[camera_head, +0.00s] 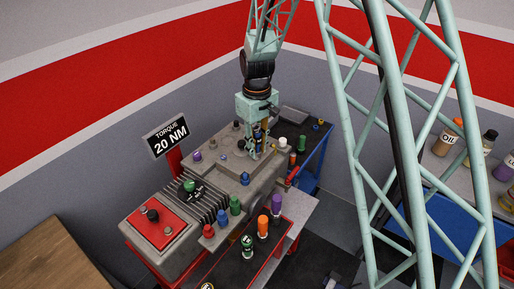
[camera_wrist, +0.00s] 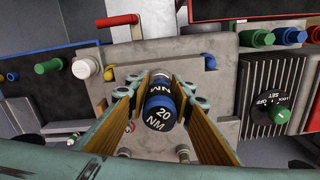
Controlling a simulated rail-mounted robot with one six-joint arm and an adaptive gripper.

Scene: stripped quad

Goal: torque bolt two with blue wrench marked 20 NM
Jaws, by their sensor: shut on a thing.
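My gripper (camera_head: 256,148) is shut on the blue wrench (camera_wrist: 160,110), whose end reads 20 NM in the wrist view. In the wrist view the fingers close on it from both sides. In the head view it is upright over the grey plate on the machine block (camera_head: 225,170), and its lower end is hidden by the fingers and plate. Whether it touches a bolt I cannot tell. Bolt heads show near the plate's edge (camera_wrist: 182,152), and no bolt numbers are readable. A sign (camera_head: 168,139) reads TORQUE 20 NM.
A green dial (camera_wrist: 277,113) sits on the ribbed part of the block. Red (camera_head: 208,231), blue and green knobs stand along the near side. A rack in front holds orange (camera_head: 263,226), purple (camera_head: 277,204) and green tools. Blue pegs rise close to my gripper.

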